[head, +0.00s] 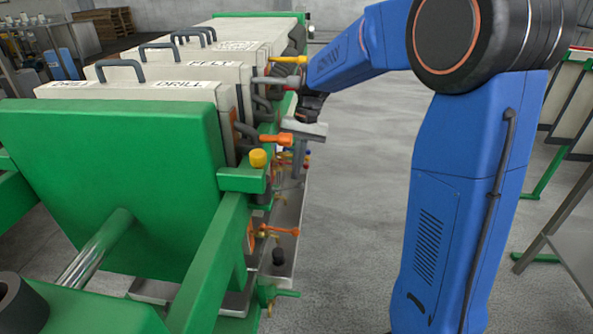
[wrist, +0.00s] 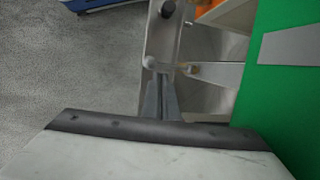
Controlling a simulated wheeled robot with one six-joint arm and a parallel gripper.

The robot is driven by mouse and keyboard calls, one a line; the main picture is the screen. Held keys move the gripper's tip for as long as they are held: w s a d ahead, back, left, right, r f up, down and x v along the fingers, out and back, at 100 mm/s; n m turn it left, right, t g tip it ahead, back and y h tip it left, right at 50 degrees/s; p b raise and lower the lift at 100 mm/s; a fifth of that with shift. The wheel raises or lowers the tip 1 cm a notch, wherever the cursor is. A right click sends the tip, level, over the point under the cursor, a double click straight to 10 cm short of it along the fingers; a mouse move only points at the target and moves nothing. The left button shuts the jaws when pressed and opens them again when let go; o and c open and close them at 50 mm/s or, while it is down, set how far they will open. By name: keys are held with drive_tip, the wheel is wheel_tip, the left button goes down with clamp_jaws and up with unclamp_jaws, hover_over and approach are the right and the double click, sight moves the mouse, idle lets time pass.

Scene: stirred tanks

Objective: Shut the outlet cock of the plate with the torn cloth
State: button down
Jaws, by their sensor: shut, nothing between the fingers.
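The filter press has a row of pale plates (head: 170,92) behind a green end plate (head: 110,180). Cocks with coloured levers run along its right side, including an orange lever (head: 276,139) and a lower orange lever (head: 280,231). No torn cloth can be made out, so I cannot tell which plate has it. My gripper (head: 299,172) hangs beside the row of cocks, pointing down, its fingers partly blended with the fittings behind.
A metal trough (head: 287,250) runs below the cocks. Clear grey floor (head: 350,200) lies to the right of the press. Another green-framed rack with pale plates (head: 575,100) stands at far right.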

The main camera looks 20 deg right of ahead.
drive_tip(key=v, duration=1.8)
drive_tip(key=s+d+f+m+t+y, duration=0.25)
drive_tip(key=d+f+y, duration=0.2)
drive_tip(key=f, duration=0.45)
drive_tip(key=s+d+f+m+t+y, duration=0.2)
drive_tip(key=d+f+m+y, duration=0.3)
drive_tip(key=f, duration=0.4)
drive_tip(key=s+a+f+n, duration=0.1)
drive_tip(key=a+f, duration=0.1)
drive_tip(key=a, duration=0.7)
drive_tip(key=shift+a+f+h, duration=0.25)
drive_tip(key=shift+f+h, duration=0.1)
drive_tip(key=shift+r+g, duration=0.1)
drive_tip(key=shift+g, duration=0.15)
